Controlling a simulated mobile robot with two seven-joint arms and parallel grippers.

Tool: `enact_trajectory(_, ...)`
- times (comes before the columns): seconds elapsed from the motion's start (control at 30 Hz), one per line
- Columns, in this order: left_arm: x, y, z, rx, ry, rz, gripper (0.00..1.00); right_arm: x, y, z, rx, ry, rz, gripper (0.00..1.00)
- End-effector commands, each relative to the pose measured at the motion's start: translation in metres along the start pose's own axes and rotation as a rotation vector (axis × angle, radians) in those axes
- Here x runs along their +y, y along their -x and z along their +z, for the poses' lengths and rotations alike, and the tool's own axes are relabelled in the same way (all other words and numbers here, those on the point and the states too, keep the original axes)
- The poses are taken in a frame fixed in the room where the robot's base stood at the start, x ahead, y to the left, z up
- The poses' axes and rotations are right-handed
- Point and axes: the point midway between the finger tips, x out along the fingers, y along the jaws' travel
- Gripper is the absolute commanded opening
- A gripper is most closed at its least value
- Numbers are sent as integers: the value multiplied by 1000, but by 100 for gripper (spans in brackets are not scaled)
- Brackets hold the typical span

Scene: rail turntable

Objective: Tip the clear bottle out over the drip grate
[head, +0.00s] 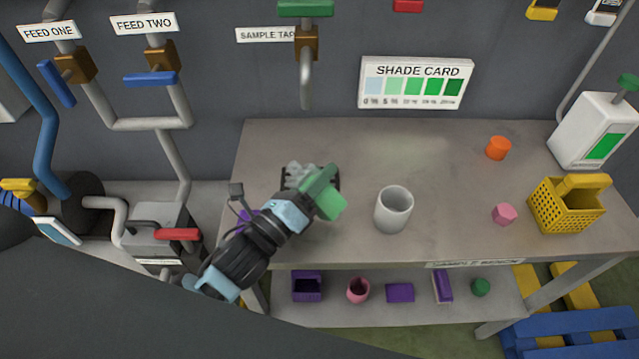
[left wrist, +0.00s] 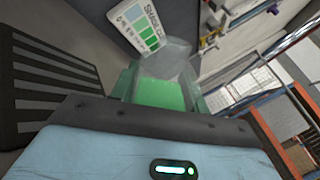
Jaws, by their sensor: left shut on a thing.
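My left gripper (head: 319,187) reaches in from the lower left, over the left part of the bench. It is shut on the clear bottle (head: 298,172), whose greyish see-through end shows beyond the green fingers. The left wrist view shows the bottle (left wrist: 176,55) between the fingers with green liquid (left wrist: 160,93) in it. I cannot tell its exact tilt. The dark slatted drip grate (left wrist: 50,88) lies to the left of the bottle in the left wrist view. In the head view the gripper and bottle hide most of the grate (head: 337,181). My right gripper is not in view.
A white cup (head: 394,209) stands on the bench just right of the gripper. An orange cylinder (head: 498,148), a pink block (head: 504,214), a yellow basket (head: 566,207) and a white jug (head: 592,130) are further right. A sample tap (head: 306,80) hangs above the grate area.

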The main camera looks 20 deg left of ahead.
Motion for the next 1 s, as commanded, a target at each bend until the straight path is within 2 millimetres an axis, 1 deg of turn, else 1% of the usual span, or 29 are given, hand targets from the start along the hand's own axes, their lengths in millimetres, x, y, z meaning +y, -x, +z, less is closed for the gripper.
enact_trajectory(0.03, 6, -2, -2, -10, 44, 5, 22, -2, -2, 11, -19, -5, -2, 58)
enact_trajectory(0.17, 12, -12, 3, -41, 159, 4, 22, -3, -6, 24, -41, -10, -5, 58)
enact_trajectory(0.4, 6, -14, 10, -149, 543, -1, 22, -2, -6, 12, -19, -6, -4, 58)
enact_trajectory(0.6, 6, -14, 12, -212, 782, -1, 22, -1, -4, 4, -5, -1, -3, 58)
enact_trajectory(0.77, 6, -14, 13, -236, 875, -2, 22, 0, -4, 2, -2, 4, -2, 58)
enact_trajectory(1.0, 8, -13, 12, -239, 893, -1, 22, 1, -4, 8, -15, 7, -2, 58)
